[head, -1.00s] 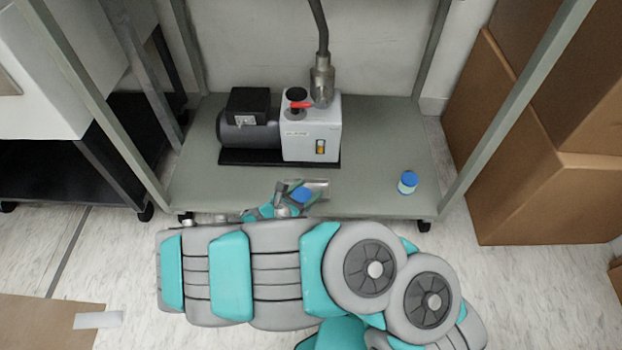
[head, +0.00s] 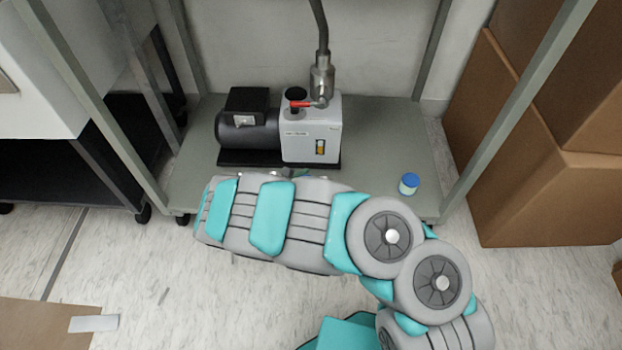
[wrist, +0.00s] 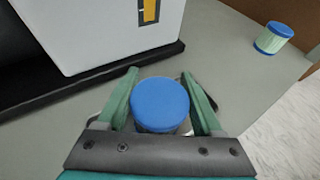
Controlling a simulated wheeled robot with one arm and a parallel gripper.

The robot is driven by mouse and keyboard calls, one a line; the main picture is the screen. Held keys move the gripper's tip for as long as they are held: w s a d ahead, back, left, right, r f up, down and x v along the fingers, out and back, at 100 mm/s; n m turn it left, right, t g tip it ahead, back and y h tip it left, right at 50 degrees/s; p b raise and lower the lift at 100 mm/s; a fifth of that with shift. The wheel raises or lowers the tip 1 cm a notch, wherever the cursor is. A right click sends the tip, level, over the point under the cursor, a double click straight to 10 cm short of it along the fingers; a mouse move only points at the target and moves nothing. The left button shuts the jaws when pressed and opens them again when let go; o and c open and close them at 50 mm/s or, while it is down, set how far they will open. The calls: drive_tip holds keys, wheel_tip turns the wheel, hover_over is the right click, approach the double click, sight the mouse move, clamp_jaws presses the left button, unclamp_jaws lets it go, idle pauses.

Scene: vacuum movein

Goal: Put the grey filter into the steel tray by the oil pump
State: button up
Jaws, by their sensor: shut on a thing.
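My gripper (wrist: 160,76) is shut on a filter with a round blue cap (wrist: 160,104). Its body is mostly hidden below the cap and looks greyish. In the wrist view, bits of a shiny steel rim (wrist: 97,124) show beside the fingers, so the steel tray lies beneath or around the held filter. I cannot tell whether the filter touches the tray floor. In the head view my arm hides the gripper, the filter and the tray. The oil pump (head: 312,128) stands on the shelf just behind them.
A second filter with blue ends and a pale green body (head: 408,184) stands at the shelf's right front, also seen in the wrist view (wrist: 272,38). The grey-green shelf (head: 385,135) has free room right of the pump. Shelf posts and cardboard boxes (head: 540,190) stand at the right.

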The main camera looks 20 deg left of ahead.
drive_tip(key=o, duration=1.4)
drive_tip(key=shift+o, duration=0.2)
drive_tip(key=shift+r, duration=0.2)
drive_tip(key=p+v, duration=0.2)
drive_tip(key=v, duration=1)
drive_tip(key=shift+f, duration=0.15)
